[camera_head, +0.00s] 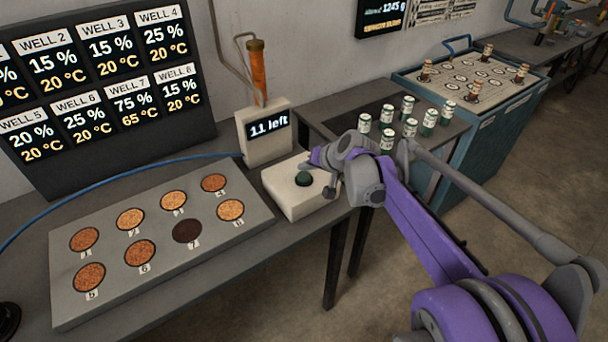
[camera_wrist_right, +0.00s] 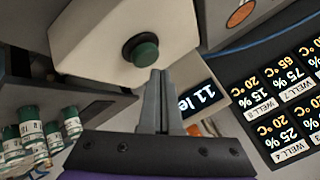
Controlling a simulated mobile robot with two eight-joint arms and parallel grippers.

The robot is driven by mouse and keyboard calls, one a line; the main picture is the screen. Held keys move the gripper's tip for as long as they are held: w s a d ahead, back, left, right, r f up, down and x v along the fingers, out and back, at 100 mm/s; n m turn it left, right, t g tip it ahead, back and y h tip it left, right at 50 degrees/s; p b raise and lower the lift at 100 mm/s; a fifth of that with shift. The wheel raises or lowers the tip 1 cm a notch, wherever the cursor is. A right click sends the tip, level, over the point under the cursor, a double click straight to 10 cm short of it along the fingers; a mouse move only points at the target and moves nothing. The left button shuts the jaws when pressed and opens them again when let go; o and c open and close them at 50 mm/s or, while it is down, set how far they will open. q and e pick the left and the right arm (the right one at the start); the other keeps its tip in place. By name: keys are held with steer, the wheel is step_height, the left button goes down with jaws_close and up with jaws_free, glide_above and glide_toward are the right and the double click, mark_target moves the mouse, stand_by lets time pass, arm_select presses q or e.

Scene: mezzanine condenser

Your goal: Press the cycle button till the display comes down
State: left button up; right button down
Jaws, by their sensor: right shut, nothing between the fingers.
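The cycle button (camera_head: 304,179) is a dark green round cap on a cream box (camera_head: 292,200). The button also shows in the right wrist view (camera_wrist_right: 140,50). The display (camera_head: 266,130) on a cream housing behind the box reads "11 left"; it shows upside down and partly covered in the right wrist view (camera_wrist_right: 196,103). My right gripper (camera_wrist_right: 154,74) is shut and empty. Its tips appear close to the button's edge in the wrist view; I cannot tell whether they touch it. In the head view the right wrist covers the box's right side. My left gripper is not in view.
A grey well plate (camera_head: 160,245) lies left of the box, under a large readout board (camera_head: 100,90). Several green-and-white vials (camera_head: 387,138) stand behind my right wrist. A blue cable (camera_head: 120,172) crosses the bench. A teal cart (camera_head: 485,130) stands at right.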

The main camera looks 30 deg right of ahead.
mark_target(306, 178)
steer(key=shift+f, duration=0.1)
stand_by(0.6)
steer(key=shift+f, duration=0.3)
steer(key=shift+f+b, duration=0.45)
steer(key=shift+f, duration=0.15)
stand_by(0.7)
steer(key=shift+r, duration=0.15)
steer(key=shift+r+p, duration=0.8)
steer(key=shift+r, duration=0.05)
steer(key=shift+r+p, duration=1.85)
steer(key=shift+r, duration=0.75)
steer(key=shift+f, duration=0.1)
